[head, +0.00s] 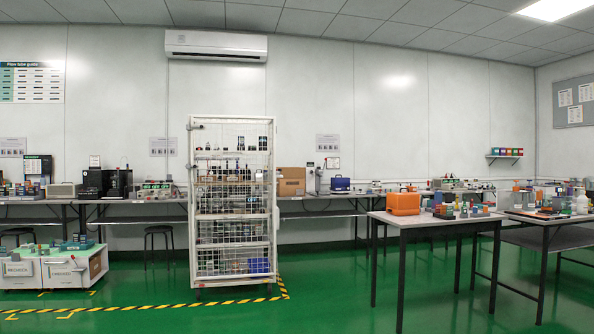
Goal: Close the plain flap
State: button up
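I cannot make out a plain flap for certain in the head view. At the lower left stand white cabinets (68,270) with labelled fronts and small dark marks or handles; I cannot tell whether any part of them is an open flap. An orange case (403,203) sits on the near table at the right; its lid state is too small to tell. My gripper is not in view.
A white wire-mesh cage cabinet (233,262) with stocked shelves stands mid-view, inside yellow-black floor tape (150,306). Tables (430,217) with small devices stand at the right. Stools (158,240) sit under the back bench. Green floor (330,285) is clear in the middle.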

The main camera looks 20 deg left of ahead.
aim_at(287, 172)
jog(key=i+u, duration=0.15)
jog(key=u, duration=0.35)
jog(key=i, duration=6.9)
